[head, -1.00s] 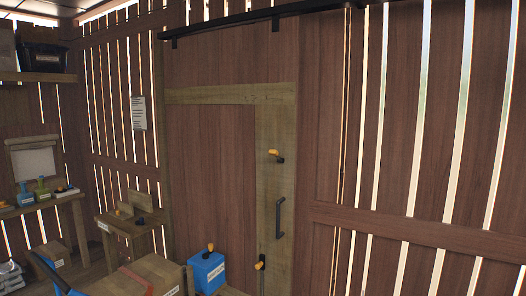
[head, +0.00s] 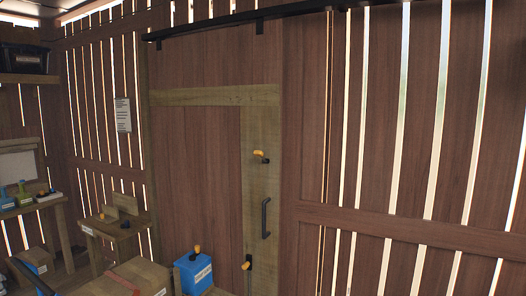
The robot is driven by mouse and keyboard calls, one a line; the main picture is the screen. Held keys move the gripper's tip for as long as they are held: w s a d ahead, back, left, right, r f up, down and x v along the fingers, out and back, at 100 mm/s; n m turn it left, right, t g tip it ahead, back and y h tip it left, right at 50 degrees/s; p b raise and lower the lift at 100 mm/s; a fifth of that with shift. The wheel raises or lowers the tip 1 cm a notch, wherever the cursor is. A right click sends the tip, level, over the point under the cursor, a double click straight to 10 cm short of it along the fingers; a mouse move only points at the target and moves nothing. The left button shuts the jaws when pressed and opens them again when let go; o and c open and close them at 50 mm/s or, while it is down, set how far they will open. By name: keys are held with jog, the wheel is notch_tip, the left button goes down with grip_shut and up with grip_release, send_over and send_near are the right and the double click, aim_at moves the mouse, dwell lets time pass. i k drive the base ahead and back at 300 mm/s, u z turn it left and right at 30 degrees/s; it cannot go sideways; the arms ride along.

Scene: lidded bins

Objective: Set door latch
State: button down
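A tall sliding wooden door (head: 199,190) fills the middle of the head view, hung under a black rail (head: 225,21). On its right upright board is an upper latch (head: 260,156) with an orange knob and a dark base. Below it is a black pull handle (head: 265,217). A lower latch (head: 247,262) with an orange knob sits near the bottom of the same board. I cannot tell whether either latch is set. My gripper is not in view.
A blue box (head: 194,272) with an orange-knobbed lid stands low before the door, beside a wooden crate (head: 128,280). A small wooden table (head: 112,226) stands left of the door. The slatted wall at right has nothing in front of it.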

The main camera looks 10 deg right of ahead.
aim_at(258, 153)
jog(key=z, duration=0.05)
jog(key=i, duration=1)
jog(key=u, duration=0.05)
